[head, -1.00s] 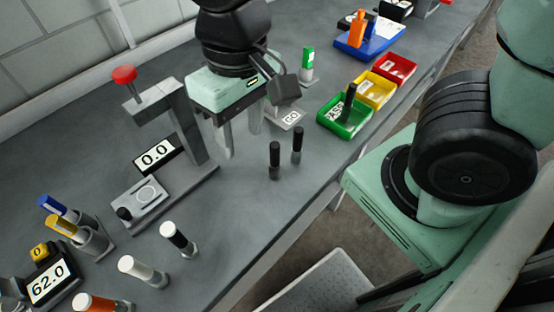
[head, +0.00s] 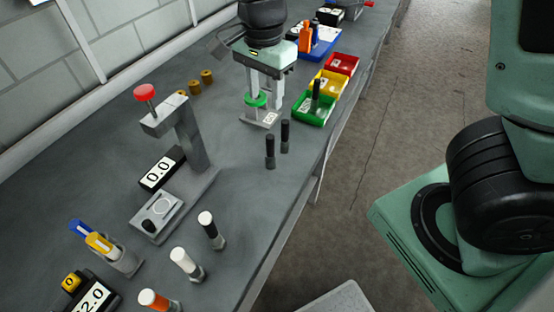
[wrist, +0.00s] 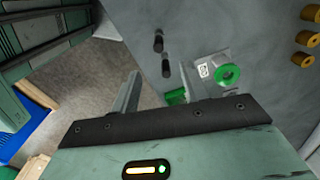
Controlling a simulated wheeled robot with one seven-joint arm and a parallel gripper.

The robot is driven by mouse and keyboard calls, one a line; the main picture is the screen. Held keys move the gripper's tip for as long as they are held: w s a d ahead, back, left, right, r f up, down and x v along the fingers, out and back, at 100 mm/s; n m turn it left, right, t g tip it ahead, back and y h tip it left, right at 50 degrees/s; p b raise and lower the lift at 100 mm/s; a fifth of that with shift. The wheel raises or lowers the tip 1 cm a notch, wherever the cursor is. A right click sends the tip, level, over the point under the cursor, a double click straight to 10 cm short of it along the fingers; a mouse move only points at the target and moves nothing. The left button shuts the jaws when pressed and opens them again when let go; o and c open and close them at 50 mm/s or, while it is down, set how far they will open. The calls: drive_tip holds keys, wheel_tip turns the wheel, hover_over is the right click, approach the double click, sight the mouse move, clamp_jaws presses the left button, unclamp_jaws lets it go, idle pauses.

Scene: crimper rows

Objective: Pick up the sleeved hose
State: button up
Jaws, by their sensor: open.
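My gripper (head: 264,106) is open and empty, pointing down over the bench beside the green ring on the GO gauge plate (head: 270,119). Two dark upright hoses, the nearer (head: 270,150) and the farther (head: 285,134), stand just in front of it, apart from its fingers. The wrist view shows both dark hoses (wrist: 158,41) beyond my open fingers (wrist: 160,88). Toward the front of the bench stand a black hose with a white top (head: 211,232), a white one (head: 187,263) and an orange one (head: 156,299). I cannot tell which is the sleeved hose.
A press with a red knob (head: 145,92) stands left of the dark hoses. Green (head: 313,107), yellow and red bins line the bench edge; a dark hose stands in the green bin. Brass rings (head: 194,87) lie near the wall. Bench between the press and dark hoses is clear.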

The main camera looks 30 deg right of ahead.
sight(270, 146)
wheel_tip(270, 146, down, 12)
drive_tip(key=shift+d+r, duration=0.1)
drive_tip(key=shift+r, duration=0.15)
drive_tip(key=shift+s+d+f, duration=0.1)
drive_tip(key=shift+f, duration=1.25)
drive_tip(key=shift+d+f, duration=0.1)
drive_tip(key=shift+f, duration=1.2)
clamp_jaws()
